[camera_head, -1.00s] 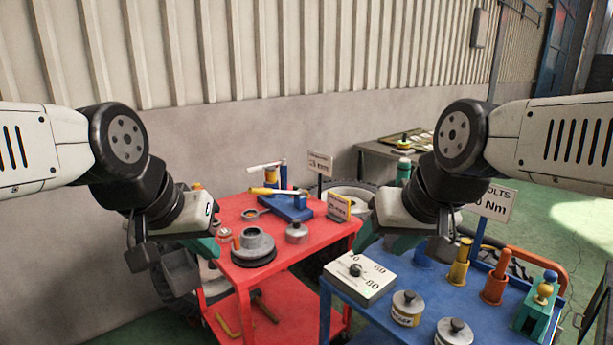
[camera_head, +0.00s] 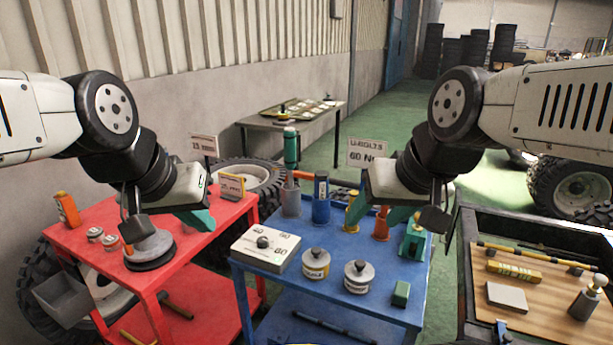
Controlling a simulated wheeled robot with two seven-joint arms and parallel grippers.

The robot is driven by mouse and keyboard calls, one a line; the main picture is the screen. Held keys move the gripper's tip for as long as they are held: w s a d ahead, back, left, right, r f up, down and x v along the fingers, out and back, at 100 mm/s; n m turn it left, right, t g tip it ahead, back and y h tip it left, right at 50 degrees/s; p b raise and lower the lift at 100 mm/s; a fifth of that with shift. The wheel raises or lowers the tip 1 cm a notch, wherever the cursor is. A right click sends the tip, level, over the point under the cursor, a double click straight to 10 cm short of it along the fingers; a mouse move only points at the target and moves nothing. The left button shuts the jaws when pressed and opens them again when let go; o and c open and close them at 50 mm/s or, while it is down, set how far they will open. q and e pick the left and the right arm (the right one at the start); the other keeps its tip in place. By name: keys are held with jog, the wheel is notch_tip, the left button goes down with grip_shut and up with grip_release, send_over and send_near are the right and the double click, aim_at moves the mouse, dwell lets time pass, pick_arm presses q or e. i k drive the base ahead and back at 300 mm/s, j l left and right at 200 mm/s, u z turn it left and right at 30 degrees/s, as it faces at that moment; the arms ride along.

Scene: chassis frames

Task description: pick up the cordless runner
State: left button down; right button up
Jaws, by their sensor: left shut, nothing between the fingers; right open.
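I cannot surely pick out the cordless runner in the head view. A blue upright body (camera_head: 321,200) with an orange bar beside its top stands at the back of the blue cart (camera_head: 345,285); I cannot tell whether it is the runner. My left gripper (camera_head: 198,217) is shut and empty above the right part of the red cart (camera_head: 215,258). My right gripper (camera_head: 396,217) is open and empty above the blue cart's right rear. It partly hides a green stand (camera_head: 412,242) and the orange and yellow pieces near it.
A white dial box (camera_head: 266,250), two lidded tins (camera_head: 316,263) and a small green block (camera_head: 401,293) occupy the blue cart. A dark-rimmed wooden bench (camera_head: 535,310) with tools stands right. A sign (camera_head: 367,153) rises behind. Tyres stand near the carts. Green floor is open beyond.

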aim_at(289, 133)
jog(key=i+j+u, duration=0.1)
jog(key=i+j, duration=0.15)
jog(key=i, duration=0.2)
jog(key=i+j+u, duration=0.1)
jog(key=i+j, duration=0.15)
jog(key=i, duration=0.2)
